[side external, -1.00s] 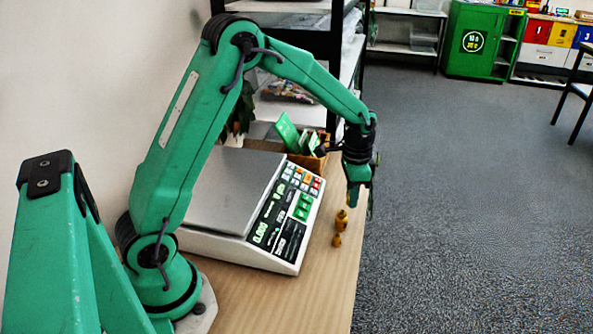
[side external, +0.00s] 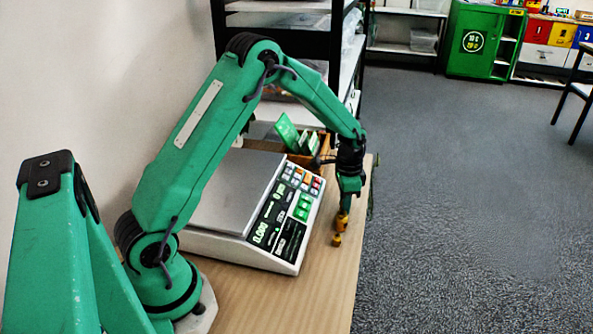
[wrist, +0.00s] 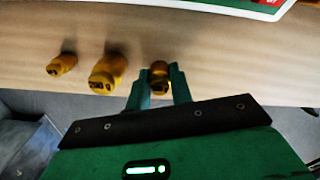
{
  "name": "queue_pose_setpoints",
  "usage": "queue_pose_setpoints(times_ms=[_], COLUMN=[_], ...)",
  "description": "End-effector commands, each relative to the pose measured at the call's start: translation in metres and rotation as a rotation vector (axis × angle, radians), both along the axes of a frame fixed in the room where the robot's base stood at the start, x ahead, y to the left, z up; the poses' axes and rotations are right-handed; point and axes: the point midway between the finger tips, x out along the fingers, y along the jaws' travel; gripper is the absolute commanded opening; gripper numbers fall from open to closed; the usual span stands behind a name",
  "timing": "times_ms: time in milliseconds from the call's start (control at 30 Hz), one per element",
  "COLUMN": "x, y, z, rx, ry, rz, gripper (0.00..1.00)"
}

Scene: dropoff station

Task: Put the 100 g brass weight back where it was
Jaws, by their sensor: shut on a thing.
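My gripper (side external: 347,207) points down over the right edge strip of the wooden table, beside the scale. In the wrist view its fingers (wrist: 158,71) are shut on a brass weight (wrist: 160,86), whose marking I cannot read. Two other brass weights stand in a row to its left there: a larger one (wrist: 107,71) and a smaller one (wrist: 62,64). In the side view the larger (side external: 342,224) and smaller (side external: 336,240) weights show just in front of my gripper, and the held weight is mostly hidden. I cannot tell whether its base touches the table.
A counting scale (side external: 284,250) with an empty pan (side external: 235,190) stands left of the weights. A wooden box (side external: 310,160) with green cards sits behind it. The table's (side external: 345,285) right edge is close to the weights. Bare table lies in front of them.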

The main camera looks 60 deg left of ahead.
Motion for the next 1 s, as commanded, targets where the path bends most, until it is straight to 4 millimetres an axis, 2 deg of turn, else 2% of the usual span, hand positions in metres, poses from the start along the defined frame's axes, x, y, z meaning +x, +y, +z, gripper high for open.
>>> queue_pose_setpoints(times_ms=[500,533,633,1000], x=[0.0,0.0,0.0,0.0], y=[-0.0001,-0.0001,-0.0001,-0.0001], z=[-0.0077,-0.0078,-0.0076,-0.0056], rx=[0.0,0.0,0.0,0.0], ry=[0.0,0.0,0.0,-0.001], rz=[0.0,0.0,0.0,0.0], gripper=[0.0,0.26,0.44,0.44])
